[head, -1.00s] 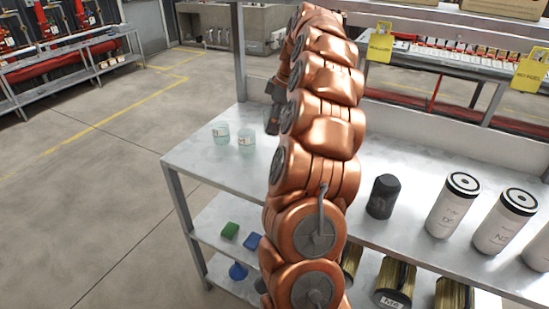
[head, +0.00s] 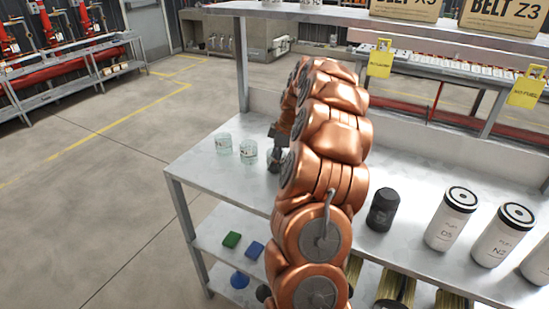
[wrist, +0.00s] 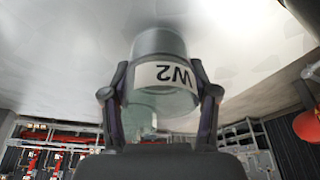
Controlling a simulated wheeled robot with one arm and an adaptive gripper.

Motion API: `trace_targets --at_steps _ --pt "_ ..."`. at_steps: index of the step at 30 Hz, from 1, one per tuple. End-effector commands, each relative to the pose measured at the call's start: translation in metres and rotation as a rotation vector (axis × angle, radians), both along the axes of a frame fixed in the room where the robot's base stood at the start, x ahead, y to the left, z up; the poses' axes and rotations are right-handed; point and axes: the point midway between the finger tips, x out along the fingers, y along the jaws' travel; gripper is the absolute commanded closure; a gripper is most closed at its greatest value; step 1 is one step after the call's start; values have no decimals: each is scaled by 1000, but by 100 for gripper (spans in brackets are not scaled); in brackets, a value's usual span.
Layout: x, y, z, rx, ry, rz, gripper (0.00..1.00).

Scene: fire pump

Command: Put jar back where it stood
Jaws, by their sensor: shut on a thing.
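A clear, pale jar labelled W2 (wrist: 160,48) is between the two dark fingers of my gripper (wrist: 161,88) in the wrist view. The gripper is shut on it; the label shows upside down. Another clear jar (wrist: 139,116) shows just behind it. In the head view two pale jars stand close together at the left end of the grey table, a farther one (head: 223,144) and a nearer one (head: 248,151). My gripper is low beside the nearer jar, its tips partly hidden. I cannot tell whether the held jar's base touches the table.
A black jar (head: 383,209) and white canisters (head: 452,218) stand on the table right of my arm. The tabletop around the two jars is mostly clear.

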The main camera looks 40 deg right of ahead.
Motion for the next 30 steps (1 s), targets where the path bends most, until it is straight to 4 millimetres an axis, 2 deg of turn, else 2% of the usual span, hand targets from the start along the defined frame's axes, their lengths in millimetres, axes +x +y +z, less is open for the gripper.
trace_targets --at_steps 11,12,18,19,30 --pt "0 0 -5 0 -2 1 86" --pt "0 0 -4 -1 -1 1 39" --pt "0 0 -3 0 0 1 18" --pt "0 0 -3 0 0 1 16" --pt "0 0 -1 0 0 1 16"
